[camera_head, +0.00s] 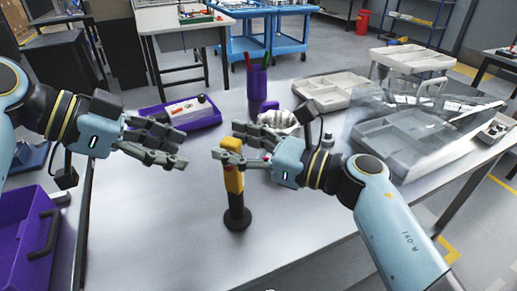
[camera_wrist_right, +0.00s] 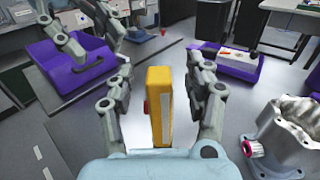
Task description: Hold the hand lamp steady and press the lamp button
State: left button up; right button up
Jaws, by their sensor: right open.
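The hand lamp (camera_head: 234,181) is yellow above and black below. It stands upright on its round black base near the middle of the table. Its yellow part also shows in the right wrist view (camera_wrist_right: 160,95), with a small red button (camera_wrist_right: 145,107) on its left side. My right gripper (camera_head: 233,145) is open, with its fingers on either side of the lamp's upper part. Gaps show between lamp and fingers in the wrist view. My left gripper (camera_head: 178,148) is open and empty, left of the lamp and above the table.
A purple tray with small parts (camera_head: 208,117) lies behind my left gripper. A metal housing (camera_head: 270,119) stands behind my right gripper. A purple cup with tools (camera_head: 257,82) is further back. Grey trays (camera_head: 398,148) fill the table's right side. The front left tabletop is clear.

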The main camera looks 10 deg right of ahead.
jog(key=shift+w+a, duration=0.25)
jog(key=shift+a, duration=0.15)
grip_shut()
pick_arm(q)
grip_shut()
dwell(1.0)
dwell(0.4)
